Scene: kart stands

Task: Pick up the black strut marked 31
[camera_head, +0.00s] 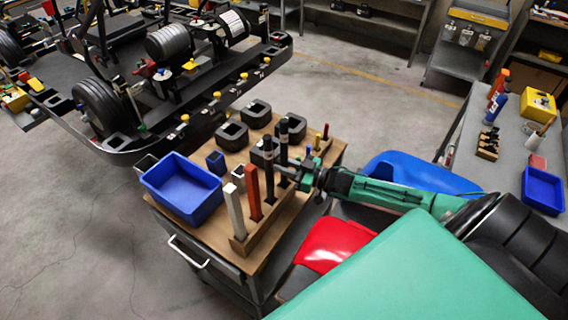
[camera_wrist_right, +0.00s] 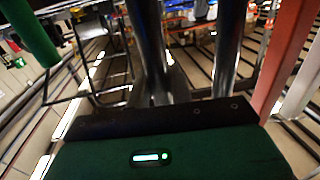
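Two black struts stand upright side by side in a wooden rack (camera_head: 275,218) on the cart: a nearer one (camera_head: 268,158) and a farther one (camera_head: 283,140). No number is legible on either, so I cannot tell which is marked 31. In the right wrist view, dark upright shapes stand in front of the green gripper body. I cannot tell fingers from struts there, nor whether the gripper holds one. My left gripper is not in view.
A red strut (camera_head: 253,190) and a white strut (camera_head: 235,210) stand beside the black ones; the red one also shows in the right wrist view (camera_wrist_right: 287,60). A blue bin (camera_head: 180,188) and several black blocks (camera_head: 231,135) share the cart top.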

